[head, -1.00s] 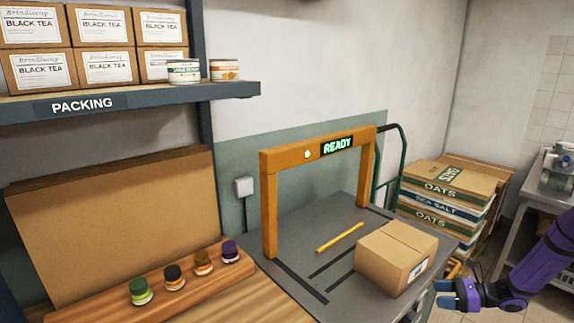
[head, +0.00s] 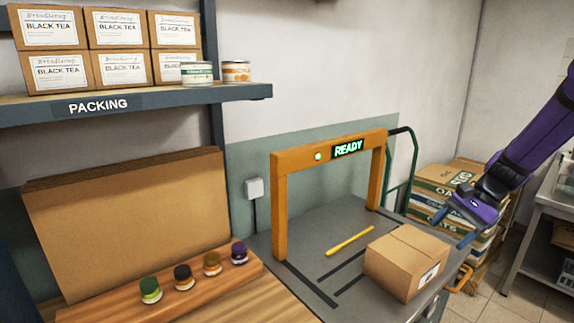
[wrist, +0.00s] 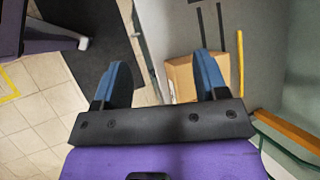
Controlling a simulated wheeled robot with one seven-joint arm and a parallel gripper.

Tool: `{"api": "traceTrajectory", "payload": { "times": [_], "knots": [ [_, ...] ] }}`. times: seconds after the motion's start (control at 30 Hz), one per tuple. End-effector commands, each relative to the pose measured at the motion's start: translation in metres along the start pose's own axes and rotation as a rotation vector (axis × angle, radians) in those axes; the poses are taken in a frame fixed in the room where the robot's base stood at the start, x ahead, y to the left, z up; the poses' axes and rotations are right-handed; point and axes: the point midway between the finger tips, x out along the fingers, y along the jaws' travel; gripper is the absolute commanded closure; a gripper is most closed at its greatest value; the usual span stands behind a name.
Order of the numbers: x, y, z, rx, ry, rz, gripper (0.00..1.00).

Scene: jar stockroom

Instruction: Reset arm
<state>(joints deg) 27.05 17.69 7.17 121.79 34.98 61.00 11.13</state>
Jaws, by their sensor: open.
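My purple arm reaches in from the upper right in the head view.
An orange arch (head: 280,215) with a lit READY sign stands on the counter, near a yellow stick (head: 350,240). Several small jars (head: 183,277) sit on a wooden rack.

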Motion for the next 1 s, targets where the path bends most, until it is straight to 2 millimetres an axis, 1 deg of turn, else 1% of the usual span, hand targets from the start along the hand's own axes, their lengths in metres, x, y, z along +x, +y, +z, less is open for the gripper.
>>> {"api": "traceTrajectory", "payload": {
  "times": [0.03, 0.1, 0.27, 0.3, 0.5, 0.7, 0.9, 1.0],
  "knots": [
    [-0.007, -0.002, 0.017, -0.05, 0.033, 0.021, 0.34],
    [-0.015, -0.001, 0.037, -0.112, 0.073, 0.05, 0.34],
    [-0.032, 0.003, 0.081, -0.253, 0.167, 0.109, 0.34],
    [-0.035, 0.005, 0.092, -0.288, 0.191, 0.123, 0.34],
    [-0.052, 0.019, 0.143, -0.46, 0.308, 0.187, 0.34],
    [-0.066, 0.04, 0.189, -0.63, 0.426, 0.242, 0.34],
    [-0.076, 0.066, 0.227, -0.794, 0.546, 0.286, 0.34],
    [-0.081, 0.08, 0.243, -0.872, 0.606, 0.303, 0.34]
  ]
}}
